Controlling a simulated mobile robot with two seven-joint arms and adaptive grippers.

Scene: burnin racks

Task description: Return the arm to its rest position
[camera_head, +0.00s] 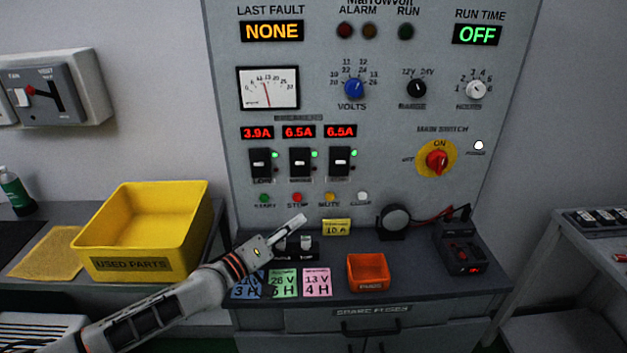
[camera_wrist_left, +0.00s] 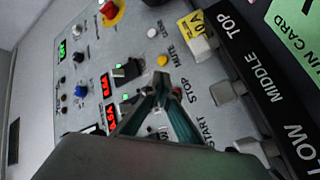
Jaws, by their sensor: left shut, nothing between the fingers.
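My left arm comes in from the lower left in the head view. Its gripper (camera_head: 298,222) is shut and empty, held in front of the panel's lower edge, above the shelf. In the left wrist view the shut fingertips (camera_wrist_left: 162,82) point toward the grey control panel (camera_wrist_left: 105,38). In the head view the panel (camera_head: 330,215) shows three breakers, a red main switch (camera_head: 437,161) turned to ON, and a row of small buttons. My right gripper is not in view.
A yellow used-parts bin (camera_head: 125,264) stands on the left bench. On the panel shelf are coloured cards (camera_head: 283,283), an orange bin (camera_head: 368,273), a round black device (camera_head: 395,221) and a black box (camera_head: 463,256). A rack (camera_head: 590,232) stands at right.

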